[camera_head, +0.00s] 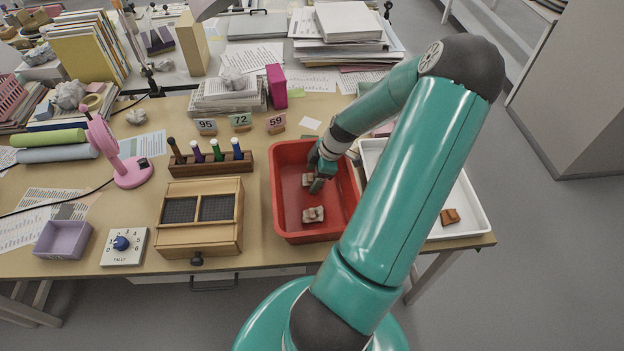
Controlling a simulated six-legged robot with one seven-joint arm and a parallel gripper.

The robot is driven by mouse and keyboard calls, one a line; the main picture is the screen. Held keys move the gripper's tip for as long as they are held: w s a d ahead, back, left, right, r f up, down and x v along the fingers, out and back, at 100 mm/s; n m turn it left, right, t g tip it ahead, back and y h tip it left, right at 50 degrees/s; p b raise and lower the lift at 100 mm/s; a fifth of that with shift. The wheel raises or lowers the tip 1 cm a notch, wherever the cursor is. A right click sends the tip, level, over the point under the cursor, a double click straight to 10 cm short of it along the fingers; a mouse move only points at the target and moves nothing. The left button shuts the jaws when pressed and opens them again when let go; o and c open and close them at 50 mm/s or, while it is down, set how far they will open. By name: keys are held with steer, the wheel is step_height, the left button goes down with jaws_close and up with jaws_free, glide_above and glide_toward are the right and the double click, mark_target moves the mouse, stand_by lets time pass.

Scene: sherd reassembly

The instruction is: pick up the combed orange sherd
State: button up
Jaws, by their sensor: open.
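An orange-brown sherd (450,216) lies in the white tray (475,222) at the right of the table. It is the only orange piece I can make out, and it is too small to tell whether its surface is combed. My gripper (317,186) is open and points down inside the red tray (284,226), left of the white tray. It is beside a pale pinkish sherd (307,179), partly hidden by the gripper; I cannot tell if they touch. Another pale sherd (313,214) lies nearer the front of the red tray. My arm hides much of the white tray.
A wooden box with dark mesh panels (199,225) and a rack of coloured-handled tools (210,163) stand left of the red tray. Number cards (240,121) stand behind. A pink lamp (126,165), a dial box (124,246) and a purple tray (63,239) are further left.

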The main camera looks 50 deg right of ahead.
steer(key=c, duration=1.1)
